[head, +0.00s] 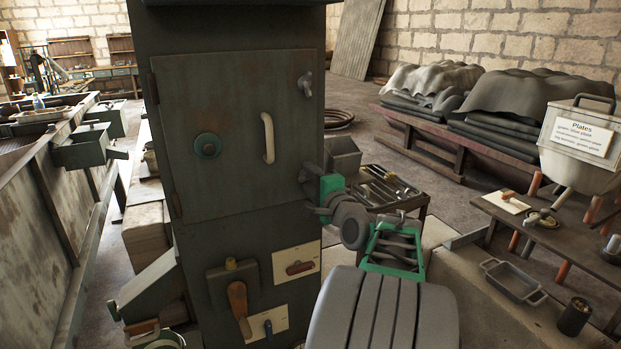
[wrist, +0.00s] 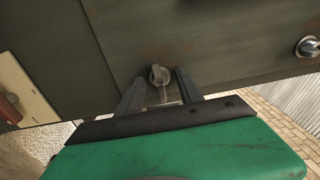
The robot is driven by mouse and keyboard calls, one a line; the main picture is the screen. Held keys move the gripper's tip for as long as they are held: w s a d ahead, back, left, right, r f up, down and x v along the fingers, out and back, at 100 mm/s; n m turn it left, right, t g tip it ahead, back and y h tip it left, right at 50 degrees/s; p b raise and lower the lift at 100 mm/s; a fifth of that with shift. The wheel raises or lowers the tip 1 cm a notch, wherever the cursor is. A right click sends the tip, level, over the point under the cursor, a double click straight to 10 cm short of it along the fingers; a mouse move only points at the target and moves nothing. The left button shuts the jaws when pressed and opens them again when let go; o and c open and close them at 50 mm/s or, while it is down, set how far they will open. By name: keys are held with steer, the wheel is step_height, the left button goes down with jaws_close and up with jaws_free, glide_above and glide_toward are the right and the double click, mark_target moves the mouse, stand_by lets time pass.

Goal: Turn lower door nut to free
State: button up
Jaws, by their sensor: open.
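The cabinet door (head: 235,130) is shut, with a pale handle (head: 267,138) and a green round knob (head: 207,146). The upper door nut (head: 305,83) is a grey winged piece at the door's upper right edge; it also shows in the wrist view (wrist: 308,47). The lower door nut (wrist: 160,75) sits between the fingertips of my gripper (wrist: 159,82), which is open with a finger on either side. Whether the fingers touch it cannot be told. In the head view my gripper (head: 309,184) is at the door's lower right edge and hides the lower nut.
Below the door are an orange-brown lever (head: 239,305) and labelled switch plates (head: 296,262). A low bench with tools (head: 385,188) stands to the right of the cabinet. A bin marked Plates (head: 580,135) and a metal tray (head: 512,282) are farther right.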

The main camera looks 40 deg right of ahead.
jaws_close()
stand_by(0.4)
